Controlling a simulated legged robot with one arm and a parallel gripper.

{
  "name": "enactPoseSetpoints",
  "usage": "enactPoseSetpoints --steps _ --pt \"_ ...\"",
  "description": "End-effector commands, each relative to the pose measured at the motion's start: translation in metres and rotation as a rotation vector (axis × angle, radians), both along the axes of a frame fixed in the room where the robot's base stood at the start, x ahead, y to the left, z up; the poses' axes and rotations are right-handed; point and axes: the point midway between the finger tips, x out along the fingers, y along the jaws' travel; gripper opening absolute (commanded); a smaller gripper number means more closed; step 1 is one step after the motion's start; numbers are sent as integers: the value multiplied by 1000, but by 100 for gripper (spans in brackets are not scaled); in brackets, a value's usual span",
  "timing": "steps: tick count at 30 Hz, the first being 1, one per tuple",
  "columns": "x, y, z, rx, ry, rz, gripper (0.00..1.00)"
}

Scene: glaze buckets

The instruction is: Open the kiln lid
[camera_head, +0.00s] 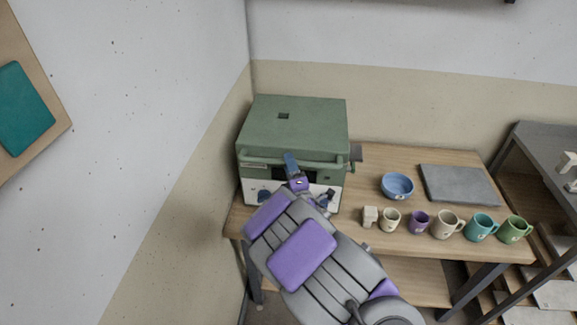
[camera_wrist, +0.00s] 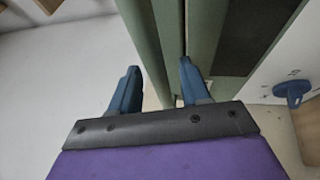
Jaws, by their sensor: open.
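The green kiln (camera_head: 292,130) stands on the left end of the wooden table in the head view, and its lid (camera_head: 315,112) is down. A green handle bar (camera_head: 262,158) runs across the front near the lid's edge. My gripper (camera_head: 291,165) is at the middle of the kiln's front, by the bar. In the wrist view my gripper (camera_wrist: 160,70) has its two blue fingers apart. The green handle bar (camera_wrist: 142,35) passes between the fingers as seen there. I cannot tell whether either finger touches it. My arm hides part of the kiln's front.
The white front panel has blue knobs (camera_head: 264,196). To the right on the table (camera_head: 385,160) are a blue bowl (camera_head: 397,186), a grey slab (camera_head: 458,185) and a row of several mugs (camera_head: 446,224). A wall (camera_head: 170,110) is close on the kiln's left.

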Motion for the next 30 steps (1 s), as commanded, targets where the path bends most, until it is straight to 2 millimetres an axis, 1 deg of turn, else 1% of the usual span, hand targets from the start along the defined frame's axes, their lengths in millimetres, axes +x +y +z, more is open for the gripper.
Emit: enactPoseSetpoints --steps 3,6,16,30 --pt "9 4 2 2 -1 1 46" --pt "12 5 3 1 -2 1 46" --pt "13 6 3 0 0 1 46" --pt "14 6 2 -1 2 1 1"
